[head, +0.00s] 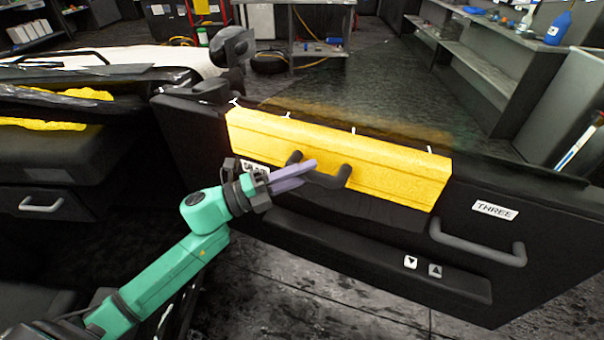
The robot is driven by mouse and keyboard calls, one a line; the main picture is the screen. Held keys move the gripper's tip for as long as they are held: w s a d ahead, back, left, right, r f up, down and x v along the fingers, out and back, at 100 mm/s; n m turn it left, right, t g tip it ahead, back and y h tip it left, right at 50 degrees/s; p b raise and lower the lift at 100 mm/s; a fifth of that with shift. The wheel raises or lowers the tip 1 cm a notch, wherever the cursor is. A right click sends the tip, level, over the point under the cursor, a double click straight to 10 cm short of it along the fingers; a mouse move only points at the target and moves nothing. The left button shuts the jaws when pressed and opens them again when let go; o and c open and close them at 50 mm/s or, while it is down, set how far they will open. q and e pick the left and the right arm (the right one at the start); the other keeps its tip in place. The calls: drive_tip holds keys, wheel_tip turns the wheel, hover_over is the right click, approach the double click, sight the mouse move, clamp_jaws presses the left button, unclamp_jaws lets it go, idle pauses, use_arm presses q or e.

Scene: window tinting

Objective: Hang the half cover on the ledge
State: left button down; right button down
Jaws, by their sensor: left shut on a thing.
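The yellow half cover (385,180) lies along the upper part of the black car door, over the door's top ledge (470,160). Several small white hooks or tabs stick up along its top edge; I cannot tell whether they rest on the ledge. A dark handle (335,180) sits on its front face. My left gripper (308,170), with purple fingers, is shut on this handle and hides part of it. My right gripper is not in view.
A dark side mirror (232,47) stands behind. Shelves (480,70) line the back right. Car interior fills the left.

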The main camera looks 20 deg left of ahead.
use_arm(q)
drive_tip(key=shift+f, duration=0.25)
drive_tip(key=c, duration=0.5)
unclamp_jaws()
drive_tip(key=shift+c, duration=0.2)
drive_tip(key=shift+s+a+f, duration=0.15)
drive_tip(key=shift+a, duration=0.05)
drive_tip(key=b+v, duration=0.2)
drive_tip(key=v, duration=1.2)
drive_tip(key=shift+b, duration=0.3)
drive_tip(key=shift+a, duration=0.1)
